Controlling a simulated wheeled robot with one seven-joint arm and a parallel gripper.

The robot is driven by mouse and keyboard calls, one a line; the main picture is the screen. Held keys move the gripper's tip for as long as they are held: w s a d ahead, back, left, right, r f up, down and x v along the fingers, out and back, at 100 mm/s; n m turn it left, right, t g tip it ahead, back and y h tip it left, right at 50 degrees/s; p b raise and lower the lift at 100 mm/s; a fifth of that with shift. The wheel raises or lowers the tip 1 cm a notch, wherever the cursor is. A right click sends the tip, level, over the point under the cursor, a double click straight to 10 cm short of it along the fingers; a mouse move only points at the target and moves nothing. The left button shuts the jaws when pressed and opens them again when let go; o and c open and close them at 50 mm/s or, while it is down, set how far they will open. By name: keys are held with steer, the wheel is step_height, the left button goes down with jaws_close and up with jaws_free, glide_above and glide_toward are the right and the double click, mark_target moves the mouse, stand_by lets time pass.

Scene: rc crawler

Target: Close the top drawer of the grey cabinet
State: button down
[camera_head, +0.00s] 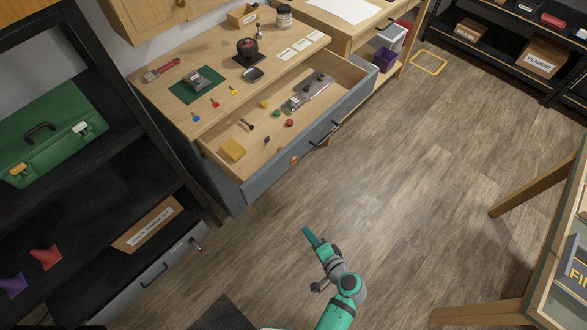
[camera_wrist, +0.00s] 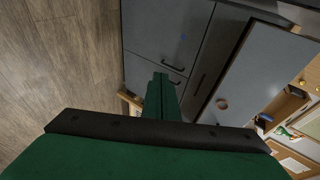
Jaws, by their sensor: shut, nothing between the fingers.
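The grey cabinet (camera_head: 212,180) with a wooden top stands at the upper left of the middle in the head view. Its top drawer (camera_head: 262,181) is pulled far out, with a grey front and a black handle (camera_head: 325,135). My gripper (camera_head: 308,233) is shut and empty, over the floor in front of the drawer and apart from it. In the wrist view, the shut green fingers (camera_wrist: 162,90) point toward the grey cabinet fronts (camera_wrist: 160,35). The open drawer's front (camera_wrist: 265,72) is to their right.
The drawer holds a yellow block (camera_head: 232,150), a clear tray (camera_head: 308,93) and several small parts. A black shelf with a green toolbox (camera_head: 50,135) stands at left. A wooden-legged table (camera_head: 535,185) stands at right. The floor (camera_head: 400,180) between is clear.

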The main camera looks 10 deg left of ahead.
steer(key=w+d+r+y, duration=0.1)
steer(key=w+r+y, duration=0.2)
steer(key=w+r, duration=0.25)
steer(key=n+y, duration=0.2)
steer(key=y, duration=0.2)
glide_toward(286, 163)
steer(key=shift+t, duration=0.4)
steer(key=x, duration=0.6)
steer(key=shift+a+f, duration=0.2)
steer(key=shift+a, duration=0.1)
